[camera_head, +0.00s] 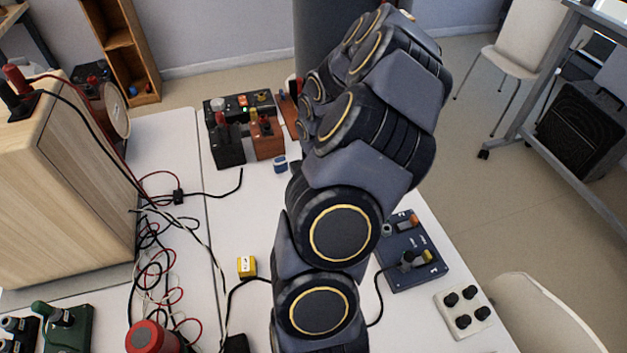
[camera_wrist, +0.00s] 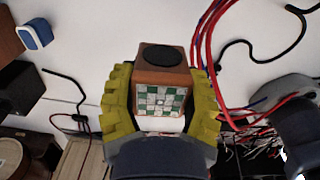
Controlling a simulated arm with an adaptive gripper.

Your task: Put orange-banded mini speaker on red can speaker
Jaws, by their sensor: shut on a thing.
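My gripper (camera_wrist: 160,98) shows in the wrist view with yellow fingers on both sides of a small orange-brown box (camera_wrist: 161,76). The box has a black disc on top and a green-and-white checkered face. It looks like a mini speaker; I cannot make out a separate orange band. The fingers are shut on its sides. In the head view my gripper and this box are hidden behind my arm. A red can with a grey round top (camera_head: 148,338), likely the red can speaker, stands at the bottom left of the head view, partly cut off. Nothing shows on top of it.
A large wooden speaker cabinet (camera_head: 75,180) stands left, with loose cables (camera_head: 160,265) beside it. Dark boxes with knobs (camera_head: 228,143) stand at the back. A small yellow box (camera_head: 247,266) and a blue-white block (camera_head: 280,163) lie on the white table (camera_head: 240,215). A blue panel (camera_head: 412,265) lies right.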

